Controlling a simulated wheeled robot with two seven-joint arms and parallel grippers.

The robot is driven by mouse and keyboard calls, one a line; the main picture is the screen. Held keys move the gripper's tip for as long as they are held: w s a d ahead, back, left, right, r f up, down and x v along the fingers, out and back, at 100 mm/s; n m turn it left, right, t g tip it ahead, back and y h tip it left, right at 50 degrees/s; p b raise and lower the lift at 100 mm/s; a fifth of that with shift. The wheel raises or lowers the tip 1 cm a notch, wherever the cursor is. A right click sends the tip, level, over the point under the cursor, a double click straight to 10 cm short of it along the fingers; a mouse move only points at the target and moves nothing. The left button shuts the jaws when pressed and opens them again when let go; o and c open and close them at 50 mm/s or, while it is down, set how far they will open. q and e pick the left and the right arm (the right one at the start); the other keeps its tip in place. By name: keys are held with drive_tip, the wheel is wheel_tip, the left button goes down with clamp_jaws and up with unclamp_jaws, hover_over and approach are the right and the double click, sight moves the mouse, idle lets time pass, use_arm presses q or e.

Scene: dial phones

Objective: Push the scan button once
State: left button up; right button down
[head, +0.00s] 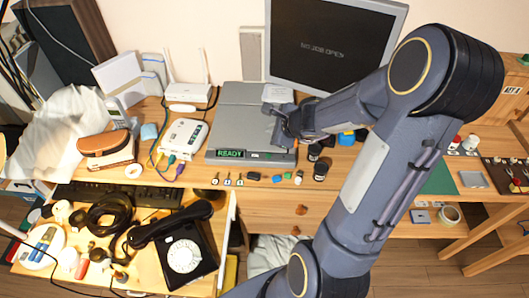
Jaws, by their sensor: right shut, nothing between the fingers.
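A grey flat scanner (236,115) lies on the desk below the monitor. Its front strip has a lit green display (230,154) reading "READY", with small dark controls (262,155) to the right of it. Which of these is the scan button is too small to tell. My right gripper (283,138) is shut and empty, over the right part of the scanner, close to the front strip. I cannot tell whether it touches the scanner. The gripper and wrist hide the scanner's right side. My left gripper is not in view.
A monitor (330,48) reading "NO JOB OPEN" stands behind. A white router (188,90) and a white box with cables (183,137) are left of the scanner. Small dark jars (320,170) stand right of it. A black dial phone (183,254) sits in the open drawer below.

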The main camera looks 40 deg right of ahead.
drive_tip(key=b, duration=0.8)
hover_over(271, 158)
wheel_tip(271, 158, down, 8)
drive_tip(key=shift+f, duration=0.15)
drive_tip(key=shift+f+b, duration=0.25)
drive_tip(key=shift+b, duration=0.05)
idle(1.4)
drive_tip(key=shift+f+b, duration=0.4)
drive_tip(key=shift+b, duration=0.1)
drive_tip(key=shift+f+b, duration=0.35)
drive_tip(key=shift+b, duration=0.05)
idle(0.4)
idle(0.4)
drive_tip(key=shift+r+p, duration=0.7)
drive_tip(key=shift+r, duration=0.05)
